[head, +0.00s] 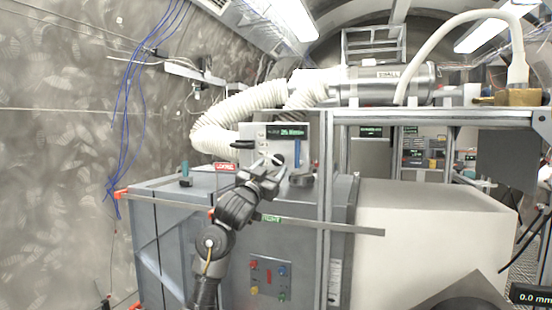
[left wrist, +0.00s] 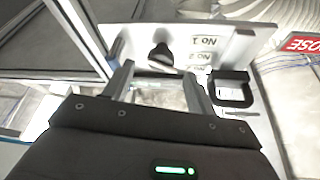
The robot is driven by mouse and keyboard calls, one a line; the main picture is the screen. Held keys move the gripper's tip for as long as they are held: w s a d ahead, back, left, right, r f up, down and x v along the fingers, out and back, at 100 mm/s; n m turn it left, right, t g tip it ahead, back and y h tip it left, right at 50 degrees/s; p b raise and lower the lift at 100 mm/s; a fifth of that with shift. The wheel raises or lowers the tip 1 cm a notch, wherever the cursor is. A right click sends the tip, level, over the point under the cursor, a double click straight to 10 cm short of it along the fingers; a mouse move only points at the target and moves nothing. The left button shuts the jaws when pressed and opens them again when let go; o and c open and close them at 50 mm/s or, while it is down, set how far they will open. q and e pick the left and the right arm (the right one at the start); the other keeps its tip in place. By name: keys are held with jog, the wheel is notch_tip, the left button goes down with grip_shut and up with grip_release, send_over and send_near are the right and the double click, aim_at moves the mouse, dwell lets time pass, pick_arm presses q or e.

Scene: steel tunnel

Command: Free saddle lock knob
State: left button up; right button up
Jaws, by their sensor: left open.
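A black knob (left wrist: 162,55), which I take to be the saddle lock knob, sits on a light grey plate (left wrist: 222,42) in the left wrist view. In the head view the dark knob (head: 279,159) shows low on the front of a grey box (head: 290,145), partly behind my gripper. My left gripper (head: 270,164) is open, its fingers pointing at that front. In the left wrist view its two fingertips (left wrist: 158,82) stand apart, with the knob beyond the gap. I cannot tell whether they touch anything. My right gripper is not in view.
A black handle (left wrist: 232,90) sits beside the plate, and a red sign (head: 225,167) is left of the box. A dark round part (head: 301,180) lies right of the gripper. A steel post (head: 325,220) and rail (head: 355,230) stand close by. A white corrugated hose (head: 230,115) passes above.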

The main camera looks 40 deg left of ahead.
aim_at(277, 161)
pick_arm(q)
jog(key=shift+p+x, duration=0.65)
jog(key=shift+x, duration=1.4)
jog(key=shift+c, duration=0.4)
jog(key=c, duration=0.9)
